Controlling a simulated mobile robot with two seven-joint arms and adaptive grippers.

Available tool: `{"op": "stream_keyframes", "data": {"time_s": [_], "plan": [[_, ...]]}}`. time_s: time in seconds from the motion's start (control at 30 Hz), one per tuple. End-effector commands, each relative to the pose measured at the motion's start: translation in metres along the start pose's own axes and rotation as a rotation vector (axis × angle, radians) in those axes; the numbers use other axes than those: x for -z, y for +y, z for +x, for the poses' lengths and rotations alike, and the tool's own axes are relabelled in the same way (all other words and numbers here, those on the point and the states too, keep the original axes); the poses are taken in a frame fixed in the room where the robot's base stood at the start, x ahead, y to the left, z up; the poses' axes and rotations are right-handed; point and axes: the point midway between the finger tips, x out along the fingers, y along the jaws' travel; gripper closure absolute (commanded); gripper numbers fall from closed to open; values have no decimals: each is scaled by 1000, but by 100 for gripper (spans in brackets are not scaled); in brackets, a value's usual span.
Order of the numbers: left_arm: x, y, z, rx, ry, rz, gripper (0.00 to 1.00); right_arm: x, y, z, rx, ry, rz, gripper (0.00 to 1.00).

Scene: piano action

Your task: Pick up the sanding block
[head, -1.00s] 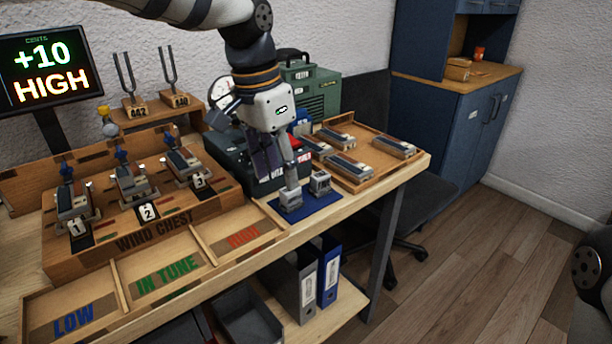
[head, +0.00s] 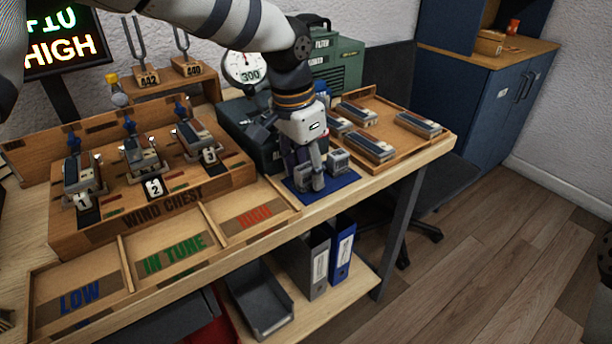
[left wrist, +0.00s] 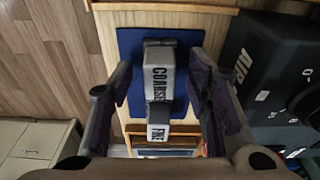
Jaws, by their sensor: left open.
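Two small grey sanding blocks stand on a blue mat (head: 345,186) at the front of the bench. In the left wrist view the larger block, marked COARSE (left wrist: 158,70), is nearer the top, and the block marked FINE (left wrist: 158,122) is just below it. In the head view the coarse block (head: 302,178) is on the left and the fine block (head: 338,161) on the right. My left gripper (head: 308,176) is open and low over the coarse block. In the wrist view its fingers (left wrist: 160,85) stand on either side, with gaps.
A dark case (head: 245,135) stands behind the mat. A wooden tray (head: 385,105) with several reed-like parts lies to the right. The wind chest (head: 170,205) and sorting trays marked LOW, IN TUNE and HIGH (head: 255,215) are to the left.

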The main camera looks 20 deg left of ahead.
Motion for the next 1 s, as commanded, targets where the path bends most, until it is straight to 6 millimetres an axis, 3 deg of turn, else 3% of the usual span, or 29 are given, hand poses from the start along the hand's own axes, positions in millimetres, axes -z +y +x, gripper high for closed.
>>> {"op": "stream_keyframes", "data": {"time_s": [0.1, 0.3, 0.6, 0.73, 0.87, 1.0], "plan": [[0, 0, -1, 1, 1, 0, 57, 0, 0, 0, 0, 1, 0, 100], [0, 0, -1, 0, 1, 0, 100, 0, 0, 0, 0, 1, 0, 100], [0, 0, -2, 0, 1, 0, 100, 0, 0, 0, 0, 1, 0, 100], [2, 0, -11, 1, 1, 0, 100, 0, 0, -1, 0, 2, 0, 100], [5, 2, -40, 3, 5, 2, 100, 2, 0, -3, 0, 9, 0, 100], [-6, 32, -88, 12, 14, 5, 100, 13, -1, -19, 2, 61, -1, 100]]}}
